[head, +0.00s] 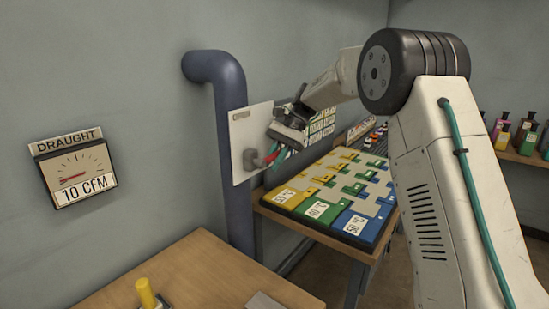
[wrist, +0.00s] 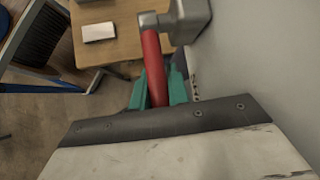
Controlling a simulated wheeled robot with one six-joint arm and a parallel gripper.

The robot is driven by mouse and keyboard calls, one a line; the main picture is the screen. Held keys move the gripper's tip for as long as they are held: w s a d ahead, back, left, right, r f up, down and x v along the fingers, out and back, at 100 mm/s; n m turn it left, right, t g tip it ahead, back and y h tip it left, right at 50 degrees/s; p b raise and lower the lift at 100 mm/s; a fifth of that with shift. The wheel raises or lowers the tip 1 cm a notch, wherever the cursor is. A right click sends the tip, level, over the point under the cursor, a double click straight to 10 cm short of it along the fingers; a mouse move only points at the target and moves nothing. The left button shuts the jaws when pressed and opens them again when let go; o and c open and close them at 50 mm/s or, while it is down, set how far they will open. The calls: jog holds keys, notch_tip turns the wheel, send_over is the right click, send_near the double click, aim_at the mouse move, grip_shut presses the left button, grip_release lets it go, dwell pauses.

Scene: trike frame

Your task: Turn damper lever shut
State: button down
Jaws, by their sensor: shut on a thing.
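The damper lever (wrist: 153,62) has a red handle and a grey pivot arm joined to a grey housing (wrist: 190,22). In the head view the lever (head: 271,154) is small and partly hidden by my gripper. It stands out from a white plate (head: 240,150) on the blue pipe, and the plate carries a small label at its top left. My gripper (wrist: 158,92) has green fingers, one on each side of the red handle, shut on it. In the head view my gripper (head: 275,155) is at the plate's right side.
The draught gauge (head: 75,172) on the wall reads 10 CFM. A blue pipe (head: 235,90) runs down the wall. A table with yellow, green and blue labelled blocks (head: 322,209) stands below my arm. A wooden bench (head: 195,270) with a yellow knob (head: 146,292) is in front. Bottles (head: 502,128) stand at right.

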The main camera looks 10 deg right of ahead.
aim_at(280, 150)
jog(key=shift+f, duration=0.1)
dwell(0.3)
jog(key=c, duration=1.3)
grip_release()
jog(key=shift+c, duration=0.2)
jog(key=v, duration=0.7)
jog(key=shift+w+d, duration=0.25)
jog(key=shift+d, duration=0.1)
